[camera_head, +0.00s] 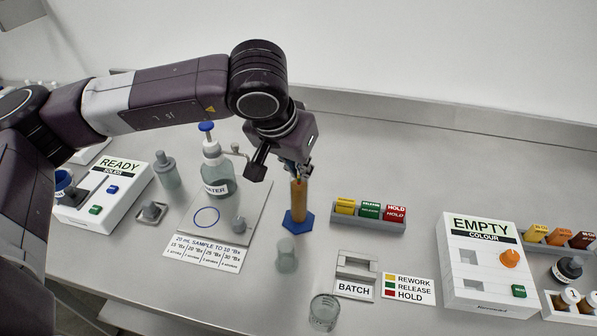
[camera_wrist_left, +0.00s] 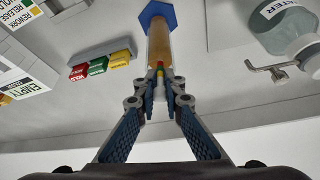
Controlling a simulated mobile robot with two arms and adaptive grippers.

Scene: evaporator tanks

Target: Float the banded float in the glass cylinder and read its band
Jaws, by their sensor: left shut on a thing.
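The glass cylinder (camera_head: 299,203) holds amber liquid and stands upright on a blue hexagonal base (camera_head: 298,222). My left gripper (camera_head: 297,172) is right at the cylinder's top, pointing down. In the left wrist view the left gripper (camera_wrist_left: 165,88) is shut on the thin banded float (camera_wrist_left: 160,72), whose stem shows green, red and yellow bands. The float is in line with the cylinder (camera_wrist_left: 159,45), at its mouth; how deep its lower end sits is hidden. My right gripper is in neither view.
Left of the cylinder, a water bottle (camera_head: 216,172) stands on a grey plate (camera_head: 250,207). REWORK, RELEASE and HOLD blocks (camera_head: 369,210) sit in a rack to the right. A small glass jar (camera_head: 287,254), a BATCH holder (camera_head: 355,274) and a beaker (camera_head: 324,312) stand in front. The EMPTY colour meter (camera_head: 484,262) is further right.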

